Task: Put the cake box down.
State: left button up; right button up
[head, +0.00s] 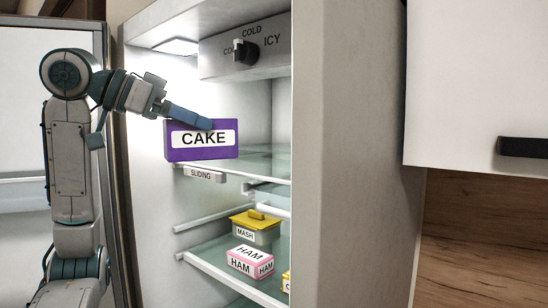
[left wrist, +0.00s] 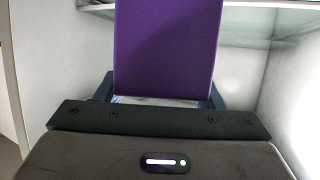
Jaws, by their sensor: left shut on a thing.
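The cake box (head: 202,152) is purple with a white label reading CAKE. It is in the head view at the open fridge, in front of the upper glass shelf and above the label reading SLIDING. My left gripper (head: 190,118) reaches in from the left and is shut on the box from above. In the left wrist view the box (left wrist: 165,50) fills the space between the fingers. I cannot tell whether the box's underside touches the shelf (head: 262,165). My right gripper is not in view.
On the lower shelf (head: 215,262) are a MASH tub (head: 245,236) with a yellow lid, a HAM box (head: 240,267) and a partly hidden yellow item (head: 286,282). A temperature dial (head: 246,51) is above. The fridge side wall (head: 350,150) stands right. The upper shelf looks clear beside the box.

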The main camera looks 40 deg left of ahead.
pick_arm(q)
jog(key=w+d+p, duration=0.1)
jog(key=w, duration=0.1)
jog(key=w+d+p, duration=0.1)
jog(key=w, duration=0.1)
jog(key=w+d+p, duration=0.1)
jog(key=shift+w+r, duration=0.3)
jog(key=shift+w, duration=0.1)
jog(key=p+x, duration=0.2)
jog(key=x, duration=0.1)
jog(key=p+x, duration=0.2)
jog(key=x, duration=0.2)
jog(key=p+x, duration=0.2)
jog(key=x, duration=0.2)
jog(key=shift+w+d+r, duration=0.15)
jog(key=shift+w+r, duration=0.15)
jog(key=shift+w, duration=0.1)
jog(key=shift+f, duration=0.35)
jog(key=shift+d, duration=0.1)
